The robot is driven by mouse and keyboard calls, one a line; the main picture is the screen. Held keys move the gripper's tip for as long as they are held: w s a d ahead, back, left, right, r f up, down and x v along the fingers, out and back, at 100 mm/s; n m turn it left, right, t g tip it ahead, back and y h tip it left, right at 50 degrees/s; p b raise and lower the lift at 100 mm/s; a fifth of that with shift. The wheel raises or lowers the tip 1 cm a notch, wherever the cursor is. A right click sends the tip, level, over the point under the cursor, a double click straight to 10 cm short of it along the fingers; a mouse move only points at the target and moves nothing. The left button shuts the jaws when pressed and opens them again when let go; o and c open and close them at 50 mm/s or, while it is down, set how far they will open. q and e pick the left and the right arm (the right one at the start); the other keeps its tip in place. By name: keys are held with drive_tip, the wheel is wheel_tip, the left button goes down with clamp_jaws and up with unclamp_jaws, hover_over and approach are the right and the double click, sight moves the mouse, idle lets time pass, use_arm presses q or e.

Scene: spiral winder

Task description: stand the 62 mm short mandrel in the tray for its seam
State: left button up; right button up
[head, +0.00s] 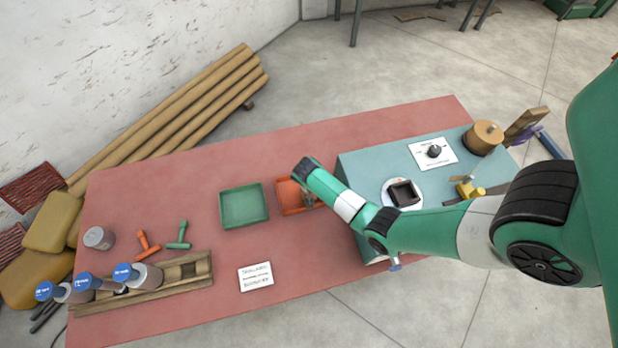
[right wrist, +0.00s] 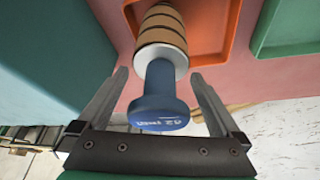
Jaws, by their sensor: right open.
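The mandrel has a blue handle (right wrist: 160,97) and a grey body with tan and brown bands (right wrist: 161,38). Its cap lettering is upside down and hard to read. In the right wrist view it stands between the fingers of my right gripper (right wrist: 158,76), which are open with gaps on both sides. The banded end is at the orange tray (right wrist: 220,30); its foot is cut off, so I cannot tell how it rests. In the head view my right arm partly covers the orange tray (head: 289,204). The green tray (head: 264,217) is just left of it. My left gripper is not in view.
A wooden rack (head: 150,300) with several blue-capped mandrels (head: 122,272) is at the front left. A grey cylinder (head: 99,238), two T-shaped tools (head: 180,236) and a card (head: 256,277) lie nearby. A teal bench unit (head: 375,160) stands right. The red table's back left is clear.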

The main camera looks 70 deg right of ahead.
drive_tip(key=p+v, duration=0.4)
drive_tip(key=v, duration=0.8)
